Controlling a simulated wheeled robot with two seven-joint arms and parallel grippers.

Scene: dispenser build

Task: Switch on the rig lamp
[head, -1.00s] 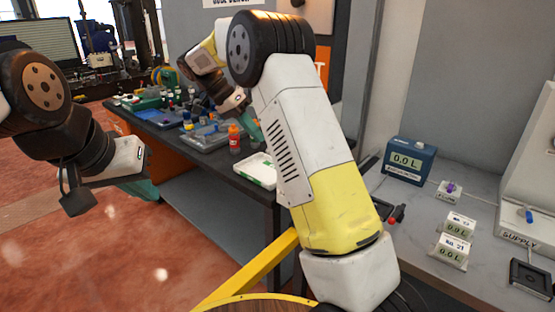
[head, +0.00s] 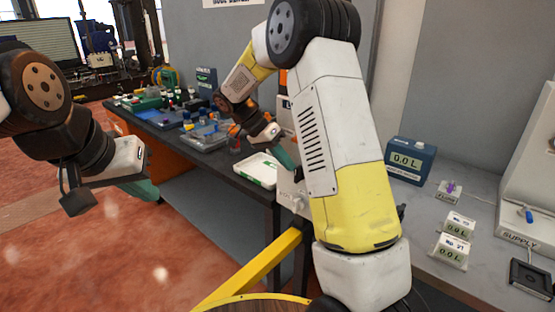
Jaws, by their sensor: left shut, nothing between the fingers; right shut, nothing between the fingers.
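I cannot make out a rig lamp or its switch for certain. A white box (head: 287,186) with small rounded parts on its front stands at the right end of the dark bench, partly hidden by my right arm. My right gripper (head: 288,158) has teal fingers, shut and empty, above the bench between the white tray and my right forearm. I cannot tell whether it touches the white box. My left gripper (head: 148,189) is shut and empty at the left, over the floor and away from the bench.
The dark bench (head: 235,183) carries a white-green tray (head: 256,169), a grey tray (head: 203,143) and several bottles. On the grey counter at right are a blue display box (head: 410,161), small white display boxes (head: 453,251), a purple-knobbed box (head: 448,192) and a black pad (head: 531,279).

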